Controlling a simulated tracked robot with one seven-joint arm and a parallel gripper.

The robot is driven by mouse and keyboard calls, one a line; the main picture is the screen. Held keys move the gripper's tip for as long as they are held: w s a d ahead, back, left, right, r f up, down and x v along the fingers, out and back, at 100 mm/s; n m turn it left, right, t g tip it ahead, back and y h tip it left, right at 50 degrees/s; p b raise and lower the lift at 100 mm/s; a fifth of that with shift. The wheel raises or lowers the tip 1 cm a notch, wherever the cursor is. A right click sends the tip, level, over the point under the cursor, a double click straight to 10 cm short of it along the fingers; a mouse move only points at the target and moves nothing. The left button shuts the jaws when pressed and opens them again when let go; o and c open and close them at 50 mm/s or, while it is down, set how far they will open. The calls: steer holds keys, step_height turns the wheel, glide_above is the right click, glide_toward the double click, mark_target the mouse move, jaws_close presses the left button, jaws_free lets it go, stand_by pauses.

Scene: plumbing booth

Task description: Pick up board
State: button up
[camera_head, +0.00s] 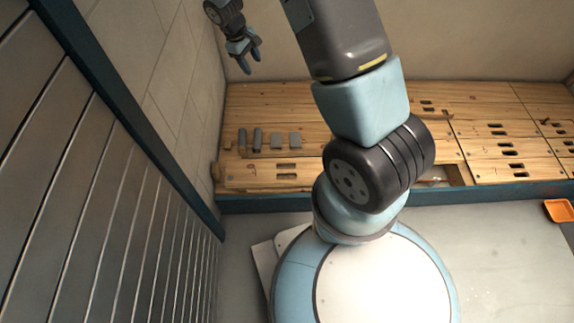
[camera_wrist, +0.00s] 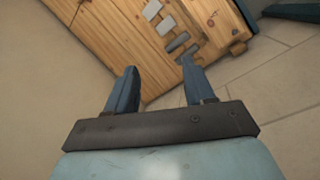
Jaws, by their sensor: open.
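Several wooden boards with paired hand slots form a low deck along the far wall. One board (camera_head: 255,173) is at the left, and more boards (camera_head: 480,150) lie at the right. My gripper (camera_head: 250,66) hangs above and behind the left end of the deck, apart from it. In the wrist view my gripper (camera_wrist: 160,68) has its fingers spread, with nothing between them. The deck (camera_wrist: 110,28) shows beyond the fingertips there. My arm hides the middle of the deck. I cannot tell which board the task means.
Several small grey pieces (camera_head: 268,140) lie on the deck's left part. A dark opening (camera_head: 440,174) shows right of my arm. A slatted metal panel (camera_head: 100,200) stands at the left. An orange tray (camera_head: 558,211) lies on the floor at the right. The floor between is mostly clear.

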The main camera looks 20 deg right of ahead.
step_height(320, 180, down, 14)
steer(key=a+n+h, duration=0.1)
steer(key=a+n, duration=0.1)
steer(key=n+g+h, duration=0.2)
steer(key=n, duration=0.3)
glide_toward(285, 171)
steer(key=shift+d+f, duration=0.7)
steer(key=shift+d, duration=0.35)
steer(key=shift+d+f, duration=0.35)
steer(key=shift+f, duration=0.25)
steer(key=f, duration=0.1)
steer(key=s+d+f, duration=0.1)
steer(key=f, duration=0.1)
steer(key=shift+s+d+f, duration=0.15)
steer(key=shift+s+f, duration=0.05)
steer(key=shift+f, duration=0.2)
steer(key=shift+d+f, duration=0.25)
steer(key=shift+f, duration=0.2)
steer(key=shift+f, duration=0.25)
steer(key=shift+c, duration=0.4)
